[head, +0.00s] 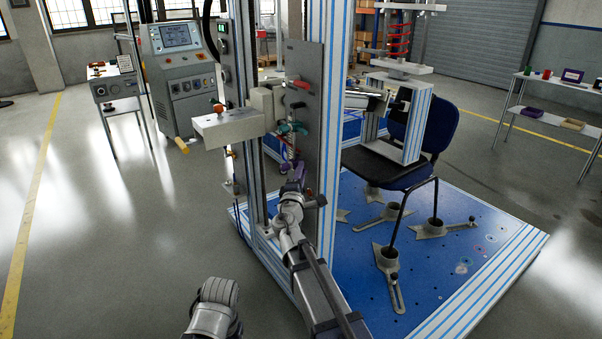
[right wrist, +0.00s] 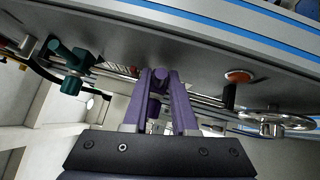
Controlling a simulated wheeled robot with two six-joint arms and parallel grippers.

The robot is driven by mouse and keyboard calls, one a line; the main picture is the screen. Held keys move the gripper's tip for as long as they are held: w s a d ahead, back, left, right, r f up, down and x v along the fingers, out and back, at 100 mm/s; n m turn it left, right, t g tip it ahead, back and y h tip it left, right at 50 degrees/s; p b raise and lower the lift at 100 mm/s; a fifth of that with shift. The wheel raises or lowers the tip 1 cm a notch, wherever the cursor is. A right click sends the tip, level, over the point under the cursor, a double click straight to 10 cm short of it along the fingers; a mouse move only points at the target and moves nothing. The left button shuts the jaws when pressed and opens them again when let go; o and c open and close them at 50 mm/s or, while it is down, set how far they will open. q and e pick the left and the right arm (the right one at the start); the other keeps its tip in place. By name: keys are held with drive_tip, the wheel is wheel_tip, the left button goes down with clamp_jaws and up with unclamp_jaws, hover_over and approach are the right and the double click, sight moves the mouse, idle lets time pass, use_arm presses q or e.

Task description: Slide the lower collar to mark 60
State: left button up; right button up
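The lower collar (right wrist: 160,78) is a purple piece on a thin metal rod, between the purple fingers of my right gripper (right wrist: 160,92) in the right wrist view. The fingertips appear to touch it on both sides. In the head view my right gripper (head: 296,180) is low on the front of the upright plate, and hides most of the collar. A teal collar (head: 290,128) sits higher on the rod; it also shows in the right wrist view (right wrist: 74,70). The scale marks cannot be read. My left gripper is not in view; only part of that arm shows at the bottom.
The grey upright plate (head: 309,110) stands close behind the rod. A red handle (head: 301,84) is above, and a handwheel (right wrist: 276,121) is right of the fingers in the wrist view. A grey box (head: 228,128) juts out left. A blue chair (head: 432,125) stands on the blue platform.

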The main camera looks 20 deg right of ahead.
drive_tip(key=shift+o, duration=1.4)
drive_tip(key=b+v, duration=0.1)
drive_tip(key=v, duration=0.7)
